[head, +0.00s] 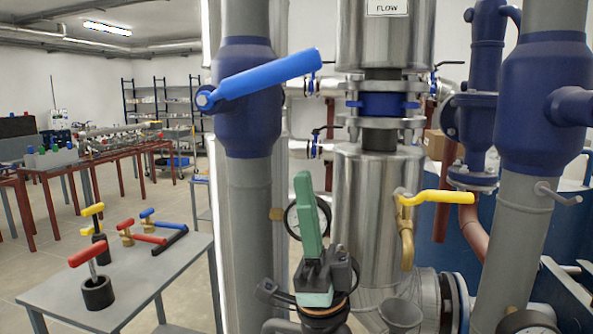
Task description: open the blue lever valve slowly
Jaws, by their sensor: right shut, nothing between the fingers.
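The blue lever (265,75) belongs to a valve with a dark blue body (246,125) on a thick grey vertical pipe. Its pivot is at the left of the body, and the handle slants up to the right across the pipe. My right gripper (305,182), with green fingers on a black wrist, points upward below and to the right of the lever. It is shut and empty, and appears apart from the lever. My left gripper is not in view.
A shiny steel column (375,215) stands behind my right gripper, with a pressure gauge (292,221) beside it. A yellow lever valve (432,198) juts out at the right. A grey table (150,285) at the lower left holds small red, yellow and blue valves.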

